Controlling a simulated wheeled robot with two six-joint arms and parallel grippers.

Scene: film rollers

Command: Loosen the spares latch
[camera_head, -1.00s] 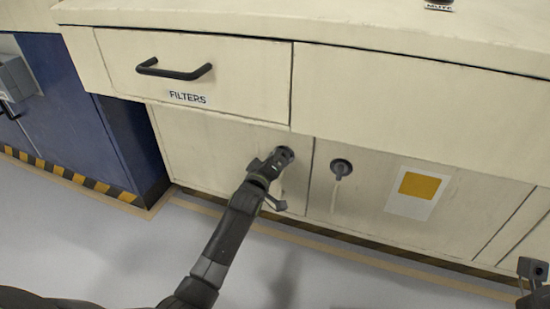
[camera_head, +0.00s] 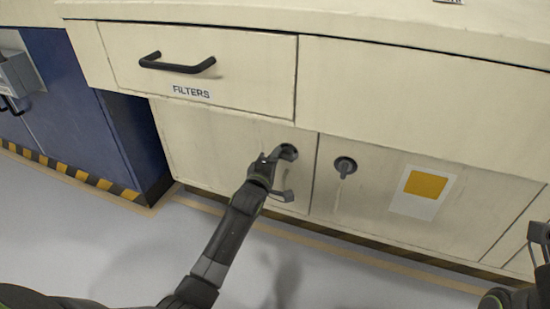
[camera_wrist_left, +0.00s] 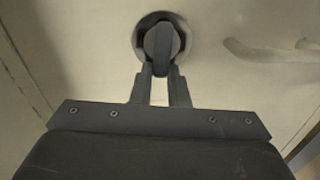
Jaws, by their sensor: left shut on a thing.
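A dark round latch (camera_head: 289,152) sits near the top right corner of the lower cabinet door under the FILTERS drawer. My left gripper (camera_head: 277,156) is at this latch and partly covers it. In the left wrist view, the gripper's two fingers (camera_wrist_left: 160,84) are closed on the lower end of the latch's raised grip (camera_wrist_left: 162,46), inside a round recessed ring. A second latch (camera_head: 345,166) is on the door to the right, with nothing touching it. No label reading "spares" shows.
A door handle (camera_head: 282,196) is just below the held latch and also shows in the wrist view (camera_wrist_left: 270,49). The FILTERS drawer (camera_head: 230,80) above is shut. A blue cabinet (camera_head: 70,110) stands at left. The grey floor (camera_head: 130,240) in front is clear.

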